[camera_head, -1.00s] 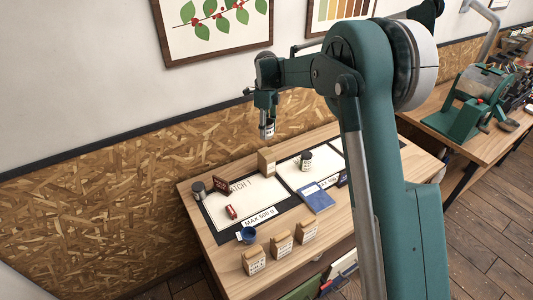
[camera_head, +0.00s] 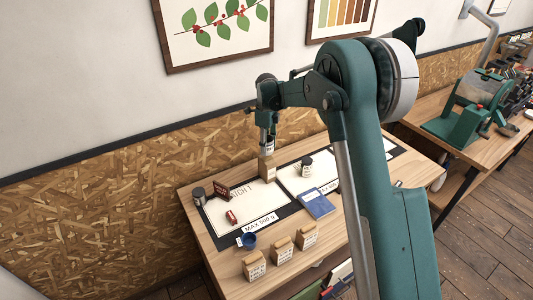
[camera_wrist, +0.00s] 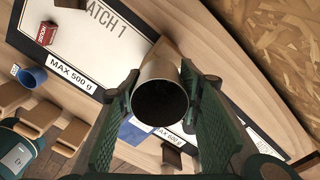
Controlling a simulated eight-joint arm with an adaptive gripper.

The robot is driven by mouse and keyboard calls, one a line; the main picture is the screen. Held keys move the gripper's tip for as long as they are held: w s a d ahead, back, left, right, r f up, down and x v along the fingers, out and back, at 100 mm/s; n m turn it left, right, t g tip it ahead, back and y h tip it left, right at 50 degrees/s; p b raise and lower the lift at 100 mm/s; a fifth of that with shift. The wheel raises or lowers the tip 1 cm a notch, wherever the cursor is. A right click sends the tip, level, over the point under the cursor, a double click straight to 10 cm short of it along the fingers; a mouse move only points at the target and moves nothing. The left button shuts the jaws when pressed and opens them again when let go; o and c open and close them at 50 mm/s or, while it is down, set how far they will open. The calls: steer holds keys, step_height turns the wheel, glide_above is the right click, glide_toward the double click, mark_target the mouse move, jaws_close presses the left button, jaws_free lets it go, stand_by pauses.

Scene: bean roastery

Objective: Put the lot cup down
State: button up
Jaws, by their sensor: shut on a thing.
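My gripper (camera_head: 267,138) is shut on the lot cup (camera_head: 270,148), a pale cylinder held upright at the back of the table. In the wrist view the lot cup (camera_wrist: 160,83) sits between both green fingers, its round mouth facing the camera and its inside dark. In the head view it is just above or in front of a brown kraft bag (camera_head: 267,170); I cannot tell whether they touch. The white BATCH 1 panel (camera_head: 255,200) lies left of and below the cup. The cup's underside is hidden.
Several kraft bags (camera_head: 281,250) line the front. Much of the BATCH 1 panel is bare.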

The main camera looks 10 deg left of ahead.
steer(key=shift+f, duration=0.15)
steer(key=shift+f, duration=1.8)
steer(key=shift+f, duration=0.2)
steer(key=o, duration=0.9)
steer(key=shift+r, duration=0.15)
step_height(320, 180, up, 12)
steer(key=shift+r, duration=0.1)
